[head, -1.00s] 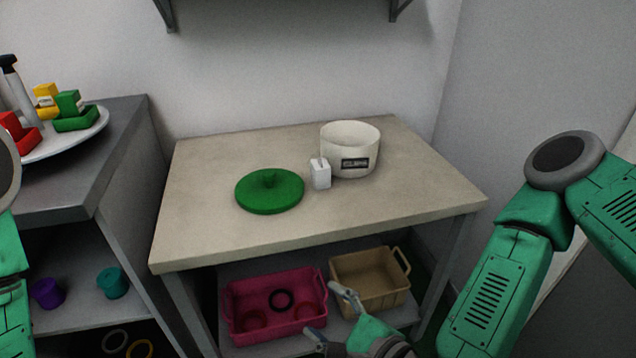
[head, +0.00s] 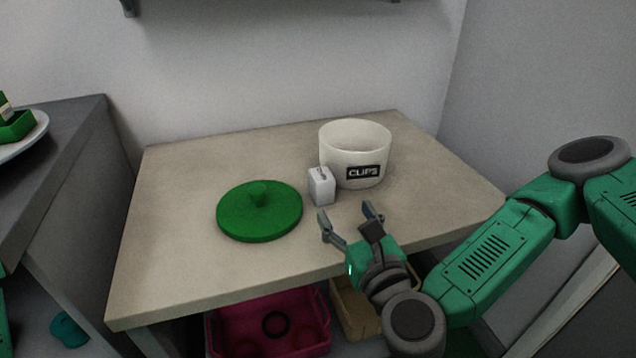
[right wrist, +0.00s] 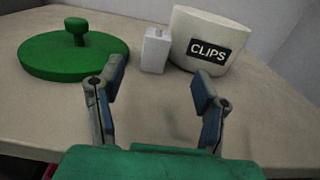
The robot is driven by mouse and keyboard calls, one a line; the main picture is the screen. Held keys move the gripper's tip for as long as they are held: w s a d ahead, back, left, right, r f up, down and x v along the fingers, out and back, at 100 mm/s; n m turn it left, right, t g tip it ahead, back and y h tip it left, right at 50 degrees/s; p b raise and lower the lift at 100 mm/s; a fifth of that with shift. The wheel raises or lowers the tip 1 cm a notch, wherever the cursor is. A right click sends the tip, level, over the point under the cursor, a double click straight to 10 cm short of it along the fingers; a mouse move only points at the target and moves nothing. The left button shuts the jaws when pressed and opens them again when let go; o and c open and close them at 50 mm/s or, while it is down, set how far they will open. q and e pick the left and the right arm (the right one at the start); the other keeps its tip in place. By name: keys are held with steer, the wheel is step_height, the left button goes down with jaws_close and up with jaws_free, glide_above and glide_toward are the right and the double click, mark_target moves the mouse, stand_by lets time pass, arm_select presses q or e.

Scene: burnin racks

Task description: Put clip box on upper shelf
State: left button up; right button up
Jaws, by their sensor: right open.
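A white round box labelled CLIPS (head: 355,155) stands upright and open-topped on the table, towards the back right. It also shows in the right wrist view (right wrist: 206,38). A green round lid with a knob (head: 260,212) lies on the table to the left of the box. A small white block (head: 321,186) stands between them, close to the box. My right gripper (head: 348,222) is open and empty over the table's front edge, in front of the block and box. In the right wrist view its fingers (right wrist: 155,95) are spread, with the block beyond them. My left gripper is not in view.
The upper shelf shows only as a lower edge and bracket (head: 128,8) at the top. Under the table (head: 165,240) are a pink bin (head: 315,315) and a tan bin (head: 352,305). A grey counter (head: 70,135) stands at left. The table's left part is clear.

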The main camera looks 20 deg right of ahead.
mark_target(326, 185)
steer(key=w, duration=0.5)
steer(key=shift+f+b, duration=0.1)
steer(key=shift+b, duration=0.25)
steer(key=shift+w+a, duration=0.15)
steer(key=shift+w, duration=0.8)
steer(key=w, duration=0.1)
steer(key=w+b, duration=0.1)
steer(key=w, duration=0.1)
steer(key=shift+w+a, duration=0.25)
steer(key=shift+w, duration=0.1)
steer(key=shift+w+b, duration=0.3)
steer(key=shift+w, duration=0.15)
steer(key=c, duration=1.3)
